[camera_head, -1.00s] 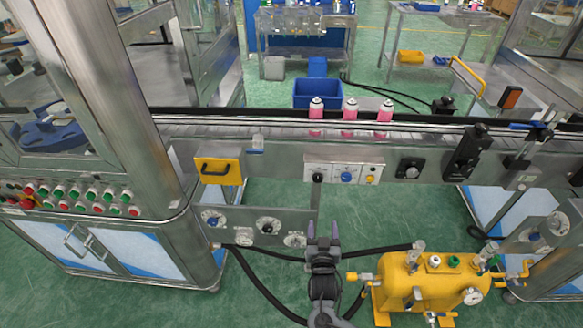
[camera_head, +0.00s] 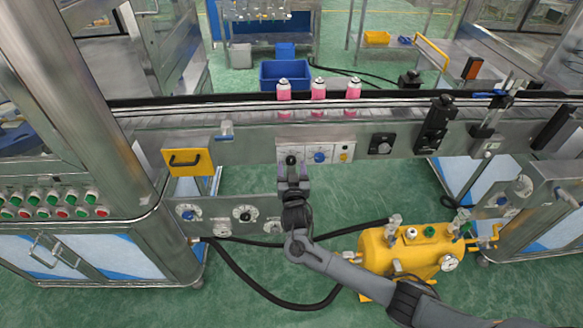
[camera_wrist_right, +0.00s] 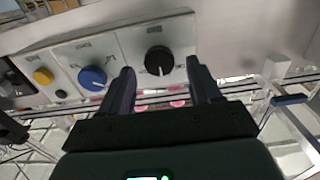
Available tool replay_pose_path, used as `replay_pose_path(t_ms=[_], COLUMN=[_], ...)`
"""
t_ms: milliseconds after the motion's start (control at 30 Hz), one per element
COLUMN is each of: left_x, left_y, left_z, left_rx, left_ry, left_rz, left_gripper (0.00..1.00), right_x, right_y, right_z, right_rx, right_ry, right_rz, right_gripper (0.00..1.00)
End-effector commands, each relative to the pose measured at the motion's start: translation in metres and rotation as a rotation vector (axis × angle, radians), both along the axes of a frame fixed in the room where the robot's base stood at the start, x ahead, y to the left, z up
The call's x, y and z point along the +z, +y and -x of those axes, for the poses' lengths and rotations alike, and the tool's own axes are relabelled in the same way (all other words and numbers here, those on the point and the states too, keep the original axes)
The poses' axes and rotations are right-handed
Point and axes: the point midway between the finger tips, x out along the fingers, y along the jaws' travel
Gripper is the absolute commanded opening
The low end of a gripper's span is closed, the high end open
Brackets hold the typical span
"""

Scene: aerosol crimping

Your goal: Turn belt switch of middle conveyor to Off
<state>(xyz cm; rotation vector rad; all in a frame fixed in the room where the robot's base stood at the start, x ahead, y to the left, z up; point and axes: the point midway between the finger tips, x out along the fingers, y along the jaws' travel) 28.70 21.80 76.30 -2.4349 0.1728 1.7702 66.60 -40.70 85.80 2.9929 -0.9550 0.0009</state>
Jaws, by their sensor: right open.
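A light switch panel (camera_head: 335,151) is on the front of the middle conveyor (camera_head: 230,138). It carries a black rotary knob (camera_head: 291,160), a blue knob (camera_head: 320,157) and a small yellow knob (camera_head: 344,157). The wrist view shows the black knob (camera_wrist_right: 159,60) with a white pointer line, the blue knob (camera_wrist_right: 92,78) and the yellow knob (camera_wrist_right: 43,76). My right gripper (camera_head: 292,176) is open just below the black knob. In the right wrist view its fingers (camera_wrist_right: 163,82) are spread, with the black knob ahead between them. The panel labels are too small to read. My left gripper is out of view.
Three pink bottles (camera_head: 318,96) stand on the conveyor above the panel. A yellow handle plate (camera_head: 188,161) is to the left, and lower dials (camera_head: 243,214) sit below it. A yellow tank (camera_head: 398,250) stands on the floor at right. Black hoses (camera_head: 250,285) cross the floor.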

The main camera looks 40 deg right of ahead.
Motion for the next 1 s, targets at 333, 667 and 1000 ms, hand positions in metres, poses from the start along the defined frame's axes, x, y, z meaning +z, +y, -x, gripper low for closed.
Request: replay_pose_path(t_ms=[333, 667, 1000], left_x=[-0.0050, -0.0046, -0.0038], left_y=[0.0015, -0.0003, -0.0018], left_z=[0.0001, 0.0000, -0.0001], left_rx=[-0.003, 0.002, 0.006], left_ry=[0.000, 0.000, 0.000], left_rz=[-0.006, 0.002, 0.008], left_gripper=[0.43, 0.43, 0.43], right_x=[-0.0004, -0.0001, 0.0002], right_y=[-0.0096, -0.0094, -0.0093], right_z=[-0.0128, -0.0127, -0.0125], right_rx=[0.000, 0.000, 0.000], right_ry=[0.002, 0.001, 0.003], right_rz=[0.000, -0.001, 0.002], right_gripper=[0.63, 0.42, 0.07])
